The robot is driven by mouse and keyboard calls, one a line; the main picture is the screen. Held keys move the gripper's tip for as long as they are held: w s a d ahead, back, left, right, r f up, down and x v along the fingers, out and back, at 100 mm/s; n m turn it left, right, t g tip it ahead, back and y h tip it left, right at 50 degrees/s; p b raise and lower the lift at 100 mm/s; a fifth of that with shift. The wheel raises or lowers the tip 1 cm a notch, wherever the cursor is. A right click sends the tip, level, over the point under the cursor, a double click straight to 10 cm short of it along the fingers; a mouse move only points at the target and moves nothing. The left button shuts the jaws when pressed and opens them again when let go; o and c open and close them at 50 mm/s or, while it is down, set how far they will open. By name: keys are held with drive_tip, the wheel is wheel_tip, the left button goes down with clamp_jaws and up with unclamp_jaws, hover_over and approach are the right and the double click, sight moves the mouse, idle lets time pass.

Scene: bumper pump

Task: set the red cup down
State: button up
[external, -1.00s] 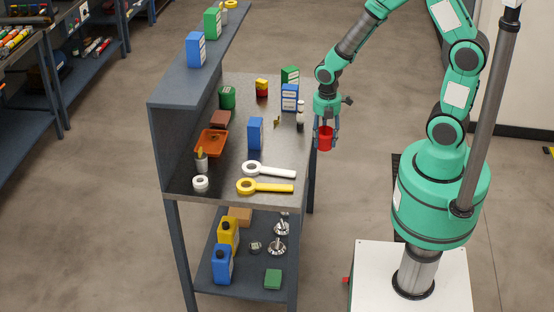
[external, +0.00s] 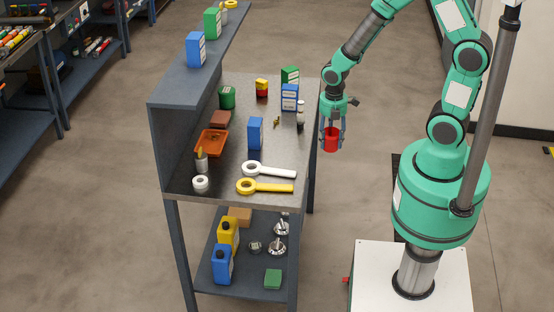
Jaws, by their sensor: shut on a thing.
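The red cup (external: 331,140) is held in my gripper (external: 331,136), whose fingers are shut on its two sides. The cup looks upright and hangs just off the right edge of the workbench (external: 225,180), apart from it in the picture. The grey bench top has a bare stretch (external: 284,146) near that edge. What lies directly under the cup cannot be judged exactly from this view.
A raised shelf (external: 180,82) bounds the left side. A lower shelf holds jugs (external: 222,266).

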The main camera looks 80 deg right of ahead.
drive_tip(key=shift+w, duration=0.1)
drive_tip(key=w+d+r+p, duration=0.1)
drive_tip(key=w+d+r, duration=0.1)
drive_tip(key=w+d, duration=1.2)
drive_tip(key=w+d+r+p, duration=0.2)
drive_tip(key=w+d+r, duration=0.1)
drive_tip(key=w+d, duration=1.2)
drive_tip(key=w, duration=0.4)
drive_tip(key=shift+f, duration=3)
drive_tip(key=shift+f, duration=0.1)
drive_tip(key=shift+f, duration=1.8)
drive_tip(key=shift+f+b, duration=0.15)
drive_tip(key=shift+b, duration=0.15)
